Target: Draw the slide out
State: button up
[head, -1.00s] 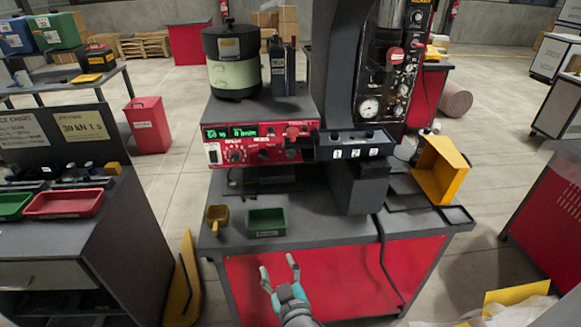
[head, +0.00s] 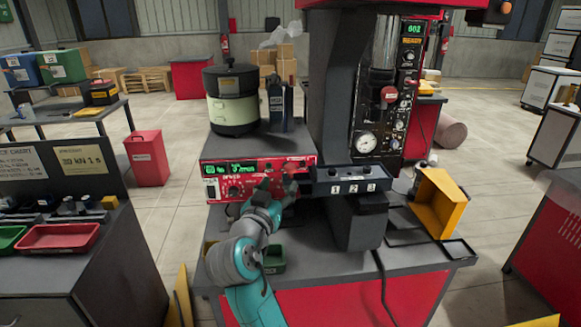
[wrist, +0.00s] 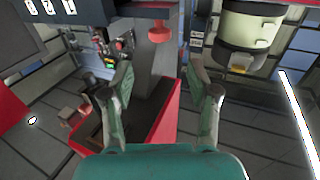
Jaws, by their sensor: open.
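A dark bar (head: 352,184) with white labels 1, 2 and 3 and several round recesses or knobs on top juts across the front of the machine, right of the red control unit. I take it to be the slide. Part of it shows in the upper left of the wrist view (wrist: 68,8). A red knob (wrist: 160,32) shows ahead between my fingers, near the end of a dark part. My gripper (head: 290,186) is in front of the red unit, left of the bar. In the wrist view my gripper (wrist: 165,80) is open with nothing between its fingertips; the arm partly hides it in the head view.
The red control unit (head: 215,172) carries a dark-lidded pot (head: 231,112) and a dark bottle (head: 280,105). A yellow bin (head: 438,203) stands right of the machine column. A green tray (head: 274,262) lies on the bench under my arm. Floor left of the bench is partly free.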

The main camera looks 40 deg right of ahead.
aim_at(289, 169)
jog(key=x, duration=1)
jog(key=shift+w+d, duration=0.2)
jog(key=shift+d, duration=0.05)
grip_shut()
